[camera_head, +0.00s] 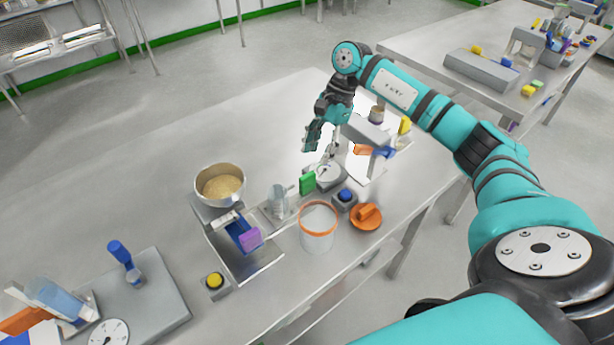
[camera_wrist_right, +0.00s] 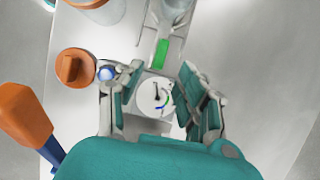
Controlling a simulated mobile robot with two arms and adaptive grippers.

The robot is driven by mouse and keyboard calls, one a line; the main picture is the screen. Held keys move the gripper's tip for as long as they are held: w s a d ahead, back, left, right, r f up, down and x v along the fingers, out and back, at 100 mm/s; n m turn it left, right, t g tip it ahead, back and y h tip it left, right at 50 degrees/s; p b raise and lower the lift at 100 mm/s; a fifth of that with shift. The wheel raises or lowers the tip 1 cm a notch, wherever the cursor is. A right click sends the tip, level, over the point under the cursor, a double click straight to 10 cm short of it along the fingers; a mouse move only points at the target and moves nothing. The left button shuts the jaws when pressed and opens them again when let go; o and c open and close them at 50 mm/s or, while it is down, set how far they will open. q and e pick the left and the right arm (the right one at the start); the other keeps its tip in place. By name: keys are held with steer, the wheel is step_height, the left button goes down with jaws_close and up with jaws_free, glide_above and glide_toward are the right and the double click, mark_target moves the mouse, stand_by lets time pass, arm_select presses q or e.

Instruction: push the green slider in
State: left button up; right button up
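The green slider (camera_head: 307,182) is a small upright block on a grey device on the table, beside a clear glass vessel (camera_head: 279,200). It also shows in the right wrist view as a green piece (camera_wrist_right: 161,52) just beyond the fingertips. A white round dial (camera_wrist_right: 154,95) sits on the same device, seen between the fingers. My right gripper (camera_head: 322,150) hangs above and behind the dial, its fingers apart with nothing between them. In the right wrist view the gripper (camera_wrist_right: 157,78) is apart from the green slider. My left gripper is not in view.
A blue button (camera_head: 345,195), an orange knob (camera_head: 366,215) and an orange-rimmed clear container (camera_head: 318,228) stand close in front. A bowl of grain (camera_head: 220,185) on a scale-like unit with a purple block (camera_head: 250,237) is to the left. The table's back left is clear.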

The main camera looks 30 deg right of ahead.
mark_target(309, 174)
steer(key=p+x, duration=0.1)
steer(key=x, duration=0.6)
steer(key=shift+a+f, duration=0.2)
steer(key=shift+f, duration=0.15)
steer(key=shift+a+f, duration=0.2)
steer(key=shift+f, duration=0.4)
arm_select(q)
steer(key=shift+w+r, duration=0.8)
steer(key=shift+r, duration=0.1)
arm_select(e)
jaws_close()
